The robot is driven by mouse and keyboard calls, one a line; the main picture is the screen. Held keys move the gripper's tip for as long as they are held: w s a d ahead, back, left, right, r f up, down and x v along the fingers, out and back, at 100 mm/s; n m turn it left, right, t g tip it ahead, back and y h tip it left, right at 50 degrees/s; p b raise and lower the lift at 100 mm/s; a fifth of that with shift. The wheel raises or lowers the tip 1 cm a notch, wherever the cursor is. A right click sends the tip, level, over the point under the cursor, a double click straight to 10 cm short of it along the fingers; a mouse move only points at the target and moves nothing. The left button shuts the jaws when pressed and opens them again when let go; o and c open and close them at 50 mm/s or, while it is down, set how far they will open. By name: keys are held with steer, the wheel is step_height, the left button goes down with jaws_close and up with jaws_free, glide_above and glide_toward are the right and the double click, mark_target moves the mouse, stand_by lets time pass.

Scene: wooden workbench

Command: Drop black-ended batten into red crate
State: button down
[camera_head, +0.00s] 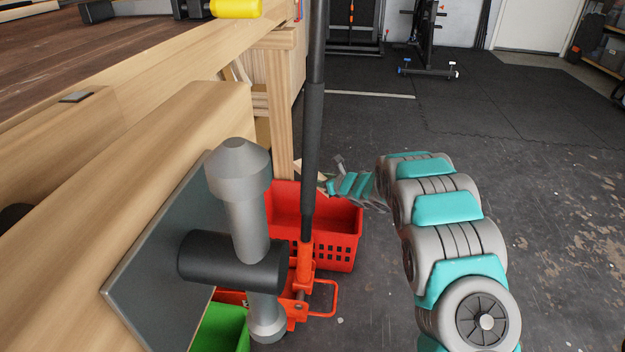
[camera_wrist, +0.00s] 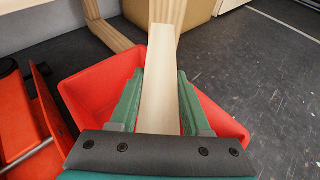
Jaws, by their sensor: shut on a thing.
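The red crate (camera_head: 335,248) stands on the floor beside the bench leg, with a slotted side. In the wrist view the red crate (camera_wrist: 218,118) spreads beneath and around my gripper. My gripper (camera_wrist: 161,80) has its two green fingers shut on a pale wooden batten (camera_wrist: 160,70). The batten stretches away from the fingers over the crate. Its visible far end is plain wood; no black end shows, and its near end is hidden by my gripper. In the head view my gripper (camera_head: 345,185) is just above and behind the crate's right rim.
A red jack (camera_head: 304,275) with a tall black handle (camera_head: 313,110) stands in front of the crate. A grey vise (camera_head: 240,200) on the bench partly blocks the view. A green crate (camera_head: 222,330) is below it. Dark floor at right is open.

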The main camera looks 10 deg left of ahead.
steer(key=shift+w+f, duration=0.15)
steer(key=shift+f, duration=0.35)
steer(key=shift+f+p, duration=0.45)
steer(key=shift+f, duration=2.1)
steer(key=shift+c, duration=1.4)
jaws_free()
steer(key=shift+d, duration=0.15)
steer(key=shift+v, duration=3.9)
